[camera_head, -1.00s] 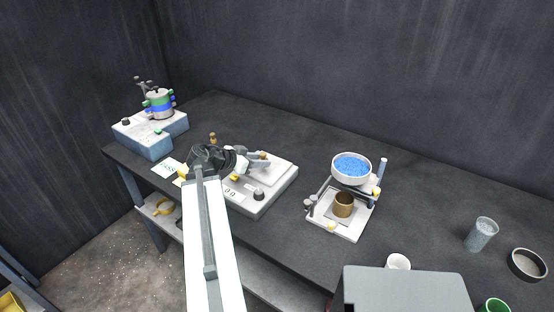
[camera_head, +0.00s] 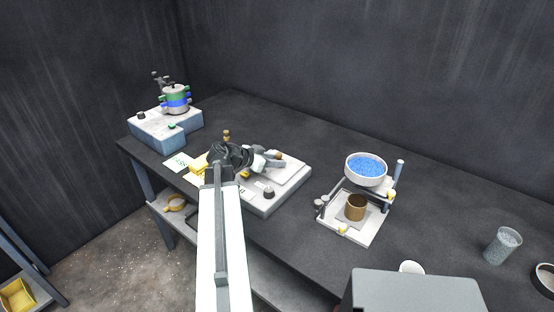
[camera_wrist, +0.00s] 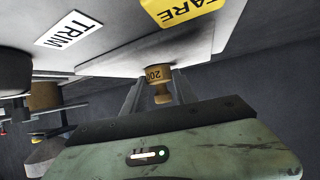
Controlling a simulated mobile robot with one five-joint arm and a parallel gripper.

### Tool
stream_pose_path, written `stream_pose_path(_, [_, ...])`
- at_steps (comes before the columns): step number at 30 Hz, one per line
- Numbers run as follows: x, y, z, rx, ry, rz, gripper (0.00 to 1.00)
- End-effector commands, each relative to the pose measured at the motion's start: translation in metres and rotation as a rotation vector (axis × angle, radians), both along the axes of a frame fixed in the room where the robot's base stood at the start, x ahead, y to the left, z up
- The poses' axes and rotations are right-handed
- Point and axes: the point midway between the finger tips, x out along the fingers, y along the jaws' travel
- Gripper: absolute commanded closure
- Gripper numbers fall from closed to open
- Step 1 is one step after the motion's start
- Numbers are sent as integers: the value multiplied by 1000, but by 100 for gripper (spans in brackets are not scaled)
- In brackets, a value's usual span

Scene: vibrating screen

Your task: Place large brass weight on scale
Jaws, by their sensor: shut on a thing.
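The brass weight (camera_wrist: 158,76), marked with a number starting "20", is between my gripper's fingers (camera_wrist: 158,95) in the wrist view. My gripper (camera_head: 273,160) is shut on it over the scale's pale pan (camera_head: 291,175) in the head view, where only a small brass bit of the weight (camera_head: 279,155) shows. The white scale (camera_head: 262,203) sits on the dark bench with a dark knob at its front. In the wrist view the weight is close to the pan (camera_wrist: 130,62); I cannot tell whether they touch.
Another brass weight (camera_head: 226,135) stands behind the scale. A yellow block (camera_head: 198,166) and a label card (camera_head: 178,163) lie to its left. A device with a blue-filled bowl (camera_head: 366,168) and a brass cup (camera_head: 355,207) stands right. A banded pot device (camera_head: 175,100) stands at the far left.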

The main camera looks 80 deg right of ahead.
Motion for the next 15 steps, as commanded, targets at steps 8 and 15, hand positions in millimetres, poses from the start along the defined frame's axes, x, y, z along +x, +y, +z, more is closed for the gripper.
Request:
stream_pose_path(8, [-2, -1, -2, 0, 0, -2, 45])
stream_pose_path(15, [-2, 0, 2, 0, 0, -4, 45])
